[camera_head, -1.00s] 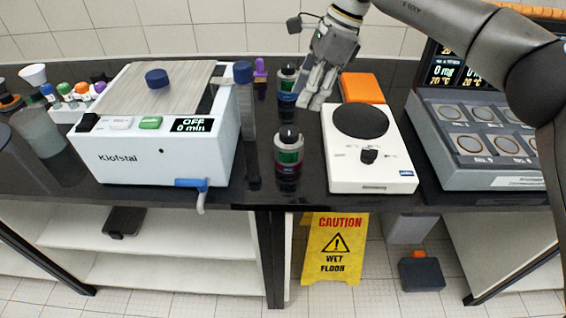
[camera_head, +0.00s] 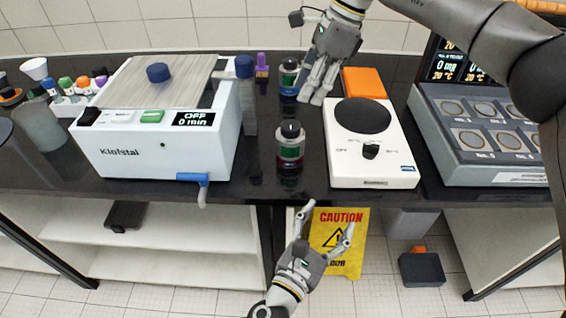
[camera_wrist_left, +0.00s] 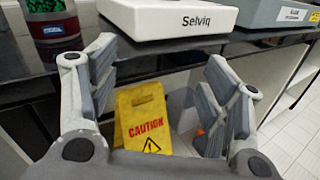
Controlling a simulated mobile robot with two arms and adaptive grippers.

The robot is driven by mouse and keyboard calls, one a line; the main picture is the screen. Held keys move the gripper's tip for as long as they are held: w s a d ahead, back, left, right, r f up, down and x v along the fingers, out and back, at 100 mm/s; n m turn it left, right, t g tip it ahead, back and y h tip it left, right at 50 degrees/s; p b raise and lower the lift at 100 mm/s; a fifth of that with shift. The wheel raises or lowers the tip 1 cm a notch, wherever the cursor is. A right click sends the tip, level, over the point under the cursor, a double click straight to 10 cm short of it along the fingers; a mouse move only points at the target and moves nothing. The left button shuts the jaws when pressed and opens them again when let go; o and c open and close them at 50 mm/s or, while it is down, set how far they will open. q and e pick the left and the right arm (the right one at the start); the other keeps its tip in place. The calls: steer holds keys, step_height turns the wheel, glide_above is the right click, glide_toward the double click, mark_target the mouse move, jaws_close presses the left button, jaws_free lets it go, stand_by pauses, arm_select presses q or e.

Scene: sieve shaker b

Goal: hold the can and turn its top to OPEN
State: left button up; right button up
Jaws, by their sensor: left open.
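A can (camera_head: 290,147) with a dark top, green middle and red lower band stands upright near the front edge of the black bench. A similar can (camera_head: 288,76) with a blue band stands behind it. My left gripper (camera_head: 330,214) is open and empty in front of the bench, below the front can. In the left wrist view, the front can's lower part (camera_wrist_left: 55,30) shows at upper left, outside my open fingers (camera_wrist_left: 160,62); its top is cut off. My right gripper (camera_head: 317,92) points down just right of the rear can; its finger gap is unclear.
A white shaker box (camera_head: 150,160) with a blue lever stands left of the cans. A white hot plate (camera_head: 372,172) stands to the right, an orange block (camera_head: 364,82) behind it. A yellow caution sign (camera_head: 350,262) stands below the bench edge, partly behind my left gripper.

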mark_target(287, 150)
arm_select(q)
steer(key=w+a+r+n+y, duration=0.1)
steer(key=w+a+r, duration=0.1)
steer(key=w+a, duration=0.1)
steer(key=w+a+r+n+t+y, duration=0.1)
steer(key=w+a+n+y, duration=0.1)
steer(key=w+a, duration=0.1)
steer(key=w+a+r+n+y, duration=0.2)
steer(key=w+a, duration=0.1)
steer(key=w, duration=0.2)
steer(key=shift+r+t, duration=0.3)
steer(key=shift+w+a+r, duration=0.1)
steer(key=shift+w+a, duration=0.05)
steer(key=shift+w, duration=0.5)
steer(key=x, duration=0.9)
steer(key=shift+w, duration=0.4)
steer(key=c, duration=1.3)
